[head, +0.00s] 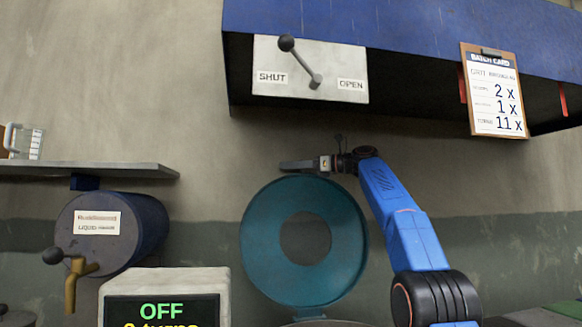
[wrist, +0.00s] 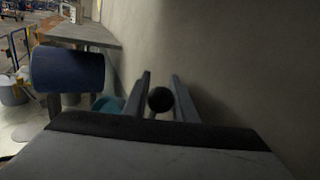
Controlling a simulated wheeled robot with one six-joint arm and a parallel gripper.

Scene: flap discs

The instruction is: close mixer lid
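The mixer lid (head: 258,245) is a teal disc with a round hole. It stands upright, raised, against the wall in the head view. A sliver of teal (wrist: 105,103), probably the lid, shows in the wrist view. My gripper (head: 284,166) is at the lid's top edge, its fingers pointing left. In the wrist view, the two fingers (wrist: 160,84) are apart, with a dark round knob (wrist: 160,99) between them. The gripper looks open around it, with thin gaps on both sides. Whether the knob belongs to the lid is not clear. The mixer body is mostly below the head view.
A blue liquid drum (head: 150,222) with a tap is left of the lid, under a shelf (head: 110,169). A display box (head: 210,290) reads OFF. Above is a blue hood (head: 400,25) with a SHUT/OPEN lever panel (head: 345,65) and a batch card (head: 494,95).

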